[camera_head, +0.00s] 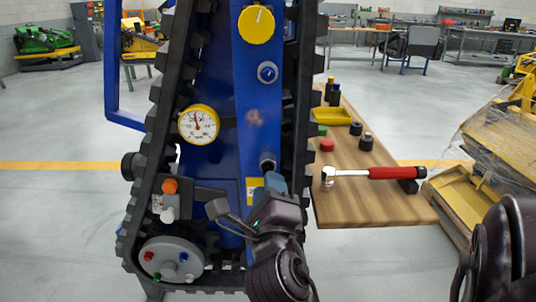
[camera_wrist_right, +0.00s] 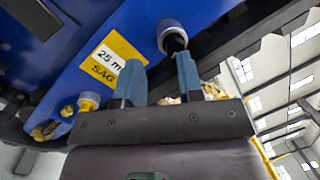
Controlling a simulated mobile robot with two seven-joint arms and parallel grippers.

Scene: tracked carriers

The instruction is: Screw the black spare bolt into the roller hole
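The blue tracked carrier (camera_head: 225,130) stands upright in front of me. The lower roller hole, a grey metal ring (camera_head: 267,158), is on its right side and also shows in the wrist view (camera_wrist_right: 168,27). A dark piece (camera_wrist_right: 176,43) shows in that ring, close to one fingertip; I cannot tell whether it is the black spare bolt or the dark hole. My right gripper (camera_head: 275,184) is just below the ring. In the wrist view its blue fingers (camera_wrist_right: 159,75) stand apart with nothing seen between them. My left gripper is out of view.
Black track runs along both carrier sides. A wrapped yellow load (camera_head: 500,140) stands far right.

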